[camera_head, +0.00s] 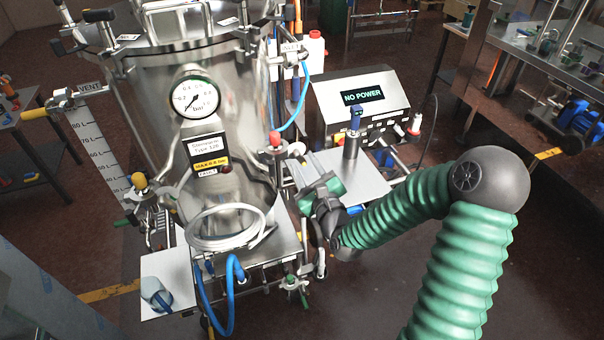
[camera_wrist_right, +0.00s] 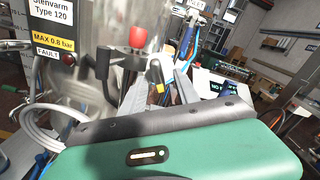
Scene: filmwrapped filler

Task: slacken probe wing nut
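My right gripper (camera_head: 300,164) reaches in from the right to the right side of the steel vessel (camera_head: 235,110). In the right wrist view its two grey fingers (camera_wrist_right: 160,80) stand apart. A small dark fitting with a yellow end (camera_wrist_right: 159,87) shows between or behind them; I cannot tell whether they touch it. A red knob (camera_head: 275,140) is just left of the fingers and also shows in the wrist view (camera_wrist_right: 137,37). A blue-topped probe-like device (camera_head: 355,118) stands upright on the side plate. I cannot make out the wing nut for certain. My left gripper is out of view.
A control box (camera_head: 360,98) reading "NO POWER" stands behind my right gripper. A pressure gauge (camera_head: 195,97) is on the vessel. A coiled pale hose (camera_head: 228,238) and blue hoses (camera_head: 232,290) hang at the front. Open floor (camera_head: 370,305) lies below my right arm.

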